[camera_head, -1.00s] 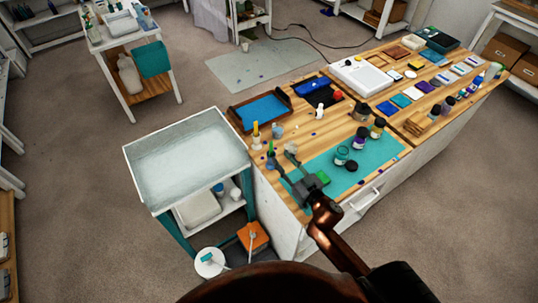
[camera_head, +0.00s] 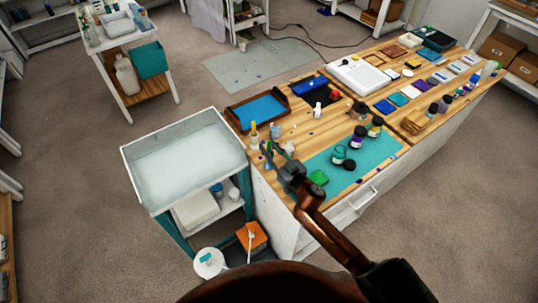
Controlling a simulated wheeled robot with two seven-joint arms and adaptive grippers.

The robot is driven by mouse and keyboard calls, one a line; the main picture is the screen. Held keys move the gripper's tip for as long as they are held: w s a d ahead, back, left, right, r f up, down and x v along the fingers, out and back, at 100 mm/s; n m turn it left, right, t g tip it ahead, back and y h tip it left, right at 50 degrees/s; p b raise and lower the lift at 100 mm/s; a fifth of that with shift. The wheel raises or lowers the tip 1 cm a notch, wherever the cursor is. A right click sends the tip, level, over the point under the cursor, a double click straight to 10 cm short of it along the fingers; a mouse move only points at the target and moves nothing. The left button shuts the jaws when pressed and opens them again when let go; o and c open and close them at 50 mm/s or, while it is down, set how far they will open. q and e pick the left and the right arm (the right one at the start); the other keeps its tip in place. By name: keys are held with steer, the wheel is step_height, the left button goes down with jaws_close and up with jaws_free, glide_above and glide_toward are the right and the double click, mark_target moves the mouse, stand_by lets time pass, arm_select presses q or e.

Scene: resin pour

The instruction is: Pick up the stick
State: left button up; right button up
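My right gripper (camera_head: 279,150) reaches over the near left corner of the wooden workbench (camera_head: 315,126). Its two grey fingers look spread apart, with small items close around the tips. A yellow-topped bottle (camera_head: 254,136) stands just left of the fingertips, and a small pale cup (camera_head: 275,131) is just beyond them. I cannot make out a stick for certain; one by the fingers would be too small or hidden. My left gripper is not in view.
A blue-lined wooden tray (camera_head: 259,109) is beyond. A white-topped cart (camera_head: 184,155) stands left of the bench.

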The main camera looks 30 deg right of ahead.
jaws_close()
